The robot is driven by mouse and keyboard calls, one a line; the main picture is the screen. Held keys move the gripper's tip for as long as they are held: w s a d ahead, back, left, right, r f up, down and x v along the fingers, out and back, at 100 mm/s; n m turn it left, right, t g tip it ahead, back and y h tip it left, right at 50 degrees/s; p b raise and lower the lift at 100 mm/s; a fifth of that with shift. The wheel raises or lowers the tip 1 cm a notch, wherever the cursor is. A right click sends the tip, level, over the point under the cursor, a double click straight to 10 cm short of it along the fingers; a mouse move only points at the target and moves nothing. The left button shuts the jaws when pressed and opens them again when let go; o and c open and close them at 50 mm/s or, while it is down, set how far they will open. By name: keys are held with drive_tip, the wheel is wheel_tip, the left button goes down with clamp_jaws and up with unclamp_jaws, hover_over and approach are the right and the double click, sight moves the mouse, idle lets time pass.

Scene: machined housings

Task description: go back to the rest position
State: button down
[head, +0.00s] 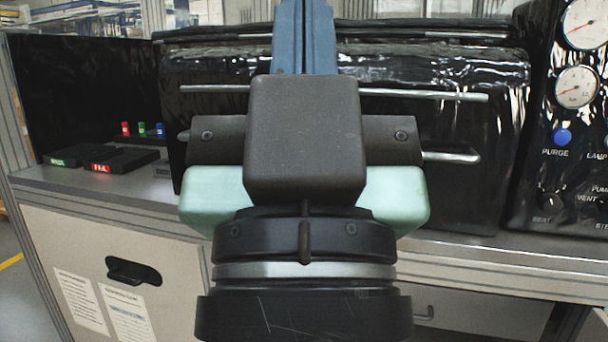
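My gripper (305,140) fills the middle of the head view, seen from behind. It has a dark block in the centre, dark side pieces and a mint-green body. A blue bar-like part (304,38) rises from behind the dark block and runs out of the top of the picture. The fingertips do not show, so I cannot tell the opening or whether anything is held.
A bench (120,200) runs across behind my gripper. A glossy black cabinet with metal bars (440,120) stands on it. At right is a black panel with gauges (577,87) and knobs. At left, dark trays (120,159) and small red, green and blue pieces (142,129) sit.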

wheel_tip(320, 180, up, 19)
drive_tip(key=p, duration=1.6)
drive_tip(key=shift+p, duration=0.4)
drive_tip(key=c, duration=1.4)
unclamp_jaws()
drive_tip(key=shift+r, duration=0.1)
drive_tip(key=o, duration=0.6)
drive_tip(key=shift+d, duration=0.1)
